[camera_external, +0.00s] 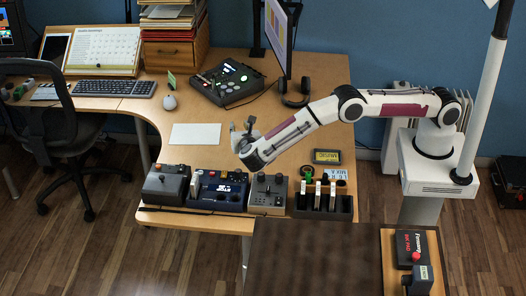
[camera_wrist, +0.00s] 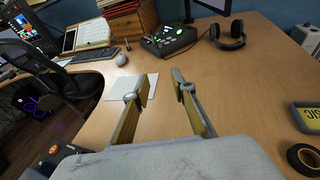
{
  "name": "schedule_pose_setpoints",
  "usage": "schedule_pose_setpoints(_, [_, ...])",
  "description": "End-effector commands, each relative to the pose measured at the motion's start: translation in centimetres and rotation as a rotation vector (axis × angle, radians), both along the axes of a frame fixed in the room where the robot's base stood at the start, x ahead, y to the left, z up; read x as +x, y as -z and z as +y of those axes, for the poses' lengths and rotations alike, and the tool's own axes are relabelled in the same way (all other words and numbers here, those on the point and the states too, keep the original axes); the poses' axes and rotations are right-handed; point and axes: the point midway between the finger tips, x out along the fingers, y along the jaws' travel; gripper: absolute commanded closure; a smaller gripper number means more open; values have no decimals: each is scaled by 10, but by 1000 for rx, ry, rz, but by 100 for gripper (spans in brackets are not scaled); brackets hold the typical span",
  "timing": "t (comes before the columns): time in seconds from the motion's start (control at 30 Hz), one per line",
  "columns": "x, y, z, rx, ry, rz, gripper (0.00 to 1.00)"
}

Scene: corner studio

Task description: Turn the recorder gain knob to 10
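Several control boxes stand in a row along the desk's front edge in the external view. One is a dark blue box with a lit display (camera_external: 222,190). A grey box with small knobs and levers (camera_external: 268,194) stands to its right, and a grey box with a red-topped control (camera_external: 166,184) to its left. I cannot tell which is the recorder, and the gain knob's marks are too small to read. My gripper (camera_external: 243,127) is raised above the desk behind this row, apart from the boxes. In the wrist view, its fingers (camera_wrist: 165,76) are apart with nothing between them.
A black rack with upright pieces (camera_external: 322,203) stands right of the boxes. A mixer (camera_external: 227,82), headphones (camera_external: 296,93) and a monitor (camera_external: 279,35) are at the back. White paper (camera_external: 195,134) lies flat on the desk. A tape roll (camera_wrist: 304,158) shows at the right. Mid-desk is mostly clear.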

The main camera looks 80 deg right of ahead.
Motion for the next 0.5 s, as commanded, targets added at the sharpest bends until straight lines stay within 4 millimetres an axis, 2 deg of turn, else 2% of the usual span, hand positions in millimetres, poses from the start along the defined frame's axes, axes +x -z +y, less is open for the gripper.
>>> schedule_pose_setpoints(0.03, [6,-11,-20,-39,-2,-1,74])
schedule_pose_setpoints(0.2, [25,-45,-70,-181,-42,14,74])
schedule_pose_setpoints(0.5, [54,-100,-130,-440,-141,94,74])
